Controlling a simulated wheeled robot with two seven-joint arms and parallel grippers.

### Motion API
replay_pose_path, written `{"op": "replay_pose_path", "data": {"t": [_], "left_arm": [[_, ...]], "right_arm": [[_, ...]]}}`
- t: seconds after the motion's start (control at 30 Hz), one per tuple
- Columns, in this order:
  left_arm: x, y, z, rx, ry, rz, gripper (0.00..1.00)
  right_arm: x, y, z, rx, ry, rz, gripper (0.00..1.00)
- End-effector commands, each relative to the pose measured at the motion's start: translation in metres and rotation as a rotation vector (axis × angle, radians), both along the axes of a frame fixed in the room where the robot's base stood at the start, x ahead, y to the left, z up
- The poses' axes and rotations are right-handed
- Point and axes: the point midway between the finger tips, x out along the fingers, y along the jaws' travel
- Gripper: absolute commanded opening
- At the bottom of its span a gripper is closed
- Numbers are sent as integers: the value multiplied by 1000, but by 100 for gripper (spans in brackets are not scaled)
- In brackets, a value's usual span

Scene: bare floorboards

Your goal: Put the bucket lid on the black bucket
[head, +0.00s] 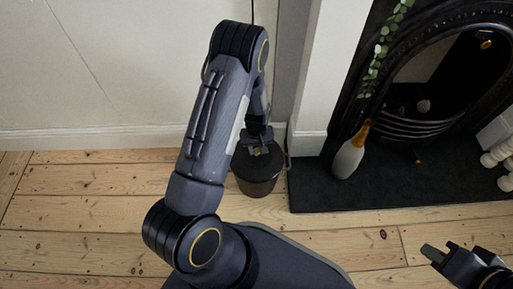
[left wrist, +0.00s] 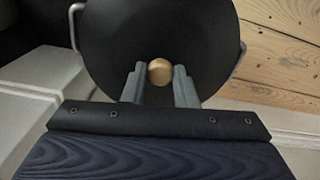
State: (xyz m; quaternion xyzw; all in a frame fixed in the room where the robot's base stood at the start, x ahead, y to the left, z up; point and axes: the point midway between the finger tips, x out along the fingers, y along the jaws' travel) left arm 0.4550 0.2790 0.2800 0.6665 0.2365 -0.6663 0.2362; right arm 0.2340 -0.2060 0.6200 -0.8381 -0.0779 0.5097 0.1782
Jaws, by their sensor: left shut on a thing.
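The black bucket (head: 257,187) stands on the floorboards by the wall, left of the hearth. The dark round bucket lid (head: 274,162) is over the bucket's top, and I see no clear gap between them. Whether it is fully seated I cannot tell. My left gripper (head: 259,148) is above the lid, shut on its round wooden knob. In the left wrist view the knob (left wrist: 160,71) is between the two fingertips (left wrist: 159,84), with the lid (left wrist: 205,45) spread out beneath. My right gripper (head: 441,250) is low at the right, away from the bucket; its jaw opening is unclear.
A dark hearth slab (head: 400,187) and black fireplace (head: 470,80) are right of the bucket. The bucket's wire handle (left wrist: 76,25) shows at the rim. Floorboards (head: 90,200) to the left are clear.

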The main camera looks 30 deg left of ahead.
Motion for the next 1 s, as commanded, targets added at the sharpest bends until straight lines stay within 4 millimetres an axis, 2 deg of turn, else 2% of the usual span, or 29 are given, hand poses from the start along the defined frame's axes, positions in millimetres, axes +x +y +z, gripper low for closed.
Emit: {"op": "replay_pose_path", "data": {"t": [0.27, 0.3, 0.5, 0.77, 1.0], "left_arm": [[0, 0, -5, 0, 0, 0, 0], [0, 0, -4, 0, -1, 0, 28], [0, 0, -4, 0, 0, 0, 51], [0, 0, -4, 0, 0, 0, 51], [0, 0, 12, 0, 0, 0, 51]], "right_arm": [[0, 0, -4, 0, 0, 0, 0], [0, 0, -3, 0, 0, 0, 0], [0, 0, -3, 0, 0, 0, 0], [0, 0, -3, 0, 0, 0, 0], [0, 0, 10, 0, 0, 0, 0]]}}
